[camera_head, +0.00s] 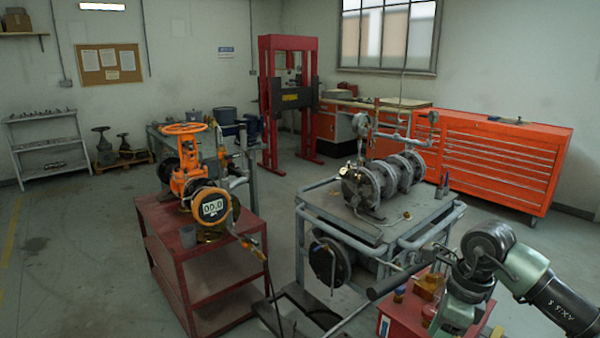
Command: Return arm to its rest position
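My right arm (527,275) comes in from the lower right, with grey-green joints and a dark link. It bends at a joint near the grey cart, and a lower link (458,312) runs down toward the bottom edge. I cannot make out its gripper. My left arm and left gripper are not in view. An orange gate valve (187,172) with an orange handwheel (186,128) stands upright on a red cart (178,228). No gripper shows at the valve.
A grey cart (345,216) carries a flanged pipe assembly (378,183). A red box (408,313) with small items sits beside my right arm. Behind are an orange tool cabinet (500,165), a red press frame (271,110) and a grey shelf (46,145). The left floor is clear.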

